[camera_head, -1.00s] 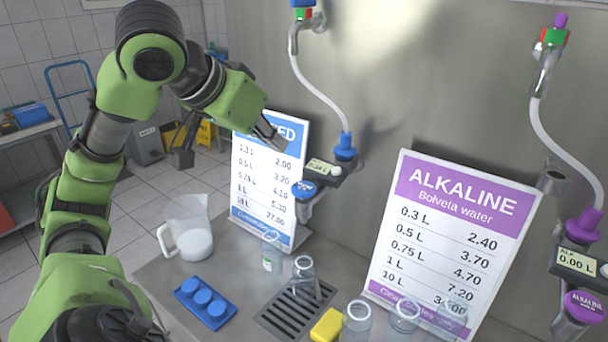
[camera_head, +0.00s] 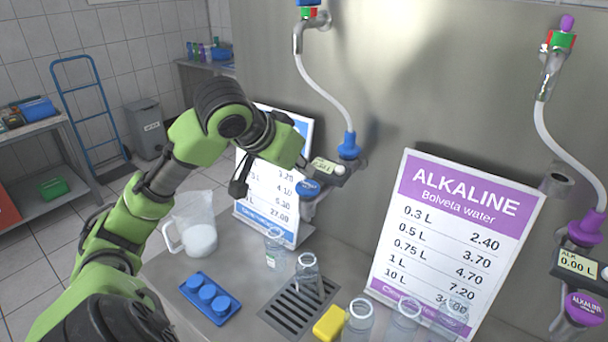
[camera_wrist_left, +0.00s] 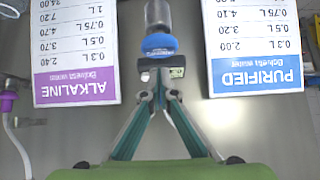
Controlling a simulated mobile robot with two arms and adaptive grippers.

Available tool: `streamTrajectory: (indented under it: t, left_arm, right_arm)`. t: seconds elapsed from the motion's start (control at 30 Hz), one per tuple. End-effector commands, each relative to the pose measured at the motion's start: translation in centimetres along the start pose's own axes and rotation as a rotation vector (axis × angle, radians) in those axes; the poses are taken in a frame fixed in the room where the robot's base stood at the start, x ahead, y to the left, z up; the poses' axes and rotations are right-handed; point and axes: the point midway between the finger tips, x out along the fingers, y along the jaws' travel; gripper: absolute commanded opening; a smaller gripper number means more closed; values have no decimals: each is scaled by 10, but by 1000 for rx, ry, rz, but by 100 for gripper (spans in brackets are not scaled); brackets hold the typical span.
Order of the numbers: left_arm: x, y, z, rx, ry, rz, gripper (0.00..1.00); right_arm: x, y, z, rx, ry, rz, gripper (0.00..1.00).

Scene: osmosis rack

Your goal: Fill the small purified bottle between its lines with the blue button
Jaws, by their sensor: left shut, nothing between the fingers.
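The round blue button (camera_head: 308,189) sits on the purified dispenser, beside its small display (camera_head: 326,168), whose digits I cannot read. It also shows in the left wrist view (camera_wrist_left: 158,44). My left gripper (camera_wrist_left: 160,80) is shut and empty, its tips by the dispenser's display unit just short of the button's face; I cannot tell if they touch. In the head view its tips are largely hidden behind its green body. A clear small bottle (camera_head: 308,270) stands upright on the drip grate below the dispenser. I cannot make out its lines or water level. My right gripper is out of view.
A clear bottle with a label (camera_head: 274,250) stands behind the drip grate (camera_head: 284,317). A pitcher (camera_head: 198,238), blue tray of caps (camera_head: 207,299), yellow block (camera_head: 329,323) and several bottles surround it. The purified sign (camera_head: 262,222) and alkaline sign (camera_head: 440,250) flank the dispenser.

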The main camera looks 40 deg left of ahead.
Motion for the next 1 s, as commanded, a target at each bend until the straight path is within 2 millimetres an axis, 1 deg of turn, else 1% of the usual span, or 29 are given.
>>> streamTrajectory:
  t: [0.03,0.2,0.67,0.83,1.0]
  left_arm:
    - [5,0,6,-2,-4,2,0]
    - [14,0,14,0,-2,1,0]
    - [17,0,18,0,0,0,0]
    - [30,0,31,-1,-3,0,0]
    - [30,0,31,-1,-3,-1,0]
  right_arm:
    - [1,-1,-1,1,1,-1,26]
    - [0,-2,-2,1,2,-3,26]
    - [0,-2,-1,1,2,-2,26]
    - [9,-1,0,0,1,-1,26]
    - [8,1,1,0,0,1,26]
